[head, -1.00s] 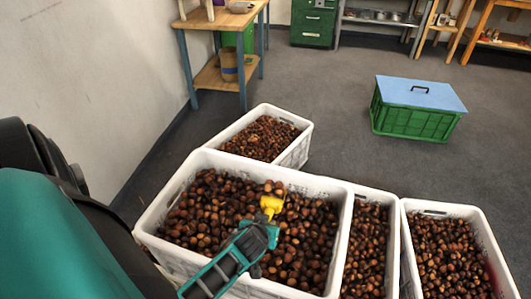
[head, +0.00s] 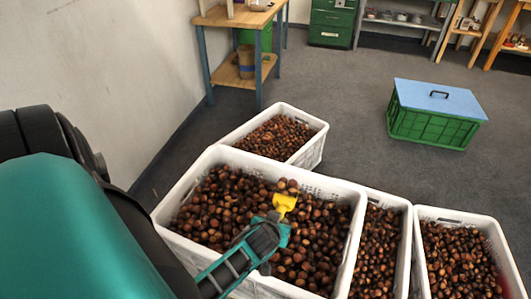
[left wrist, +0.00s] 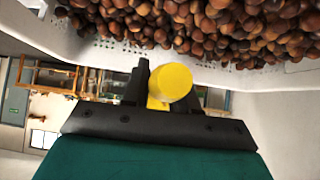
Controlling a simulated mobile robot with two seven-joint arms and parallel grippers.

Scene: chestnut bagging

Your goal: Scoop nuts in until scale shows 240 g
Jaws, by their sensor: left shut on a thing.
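My left gripper (head: 279,215) is shut on the yellow scoop (head: 285,202) above the large white crate (head: 182,247). The crate is full of brown chestnuts (head: 215,205). A few nuts show at the scoop's far end; I cannot tell whether they lie in it or behind it. In the left wrist view the round yellow end of the scoop's handle (left wrist: 172,82) sits between my dark fingers, with nuts (left wrist: 215,22) beyond it. No scale or reading can be made out. My right gripper is not in view.
More white crates of nuts stand behind (head: 312,150) and to the right (head: 405,240). A green crate with a blue lid (head: 435,98) stands on the open grey floor. A wooden workbench (head: 235,18) is by the left wall. Shelves and a green cabinet line the back.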

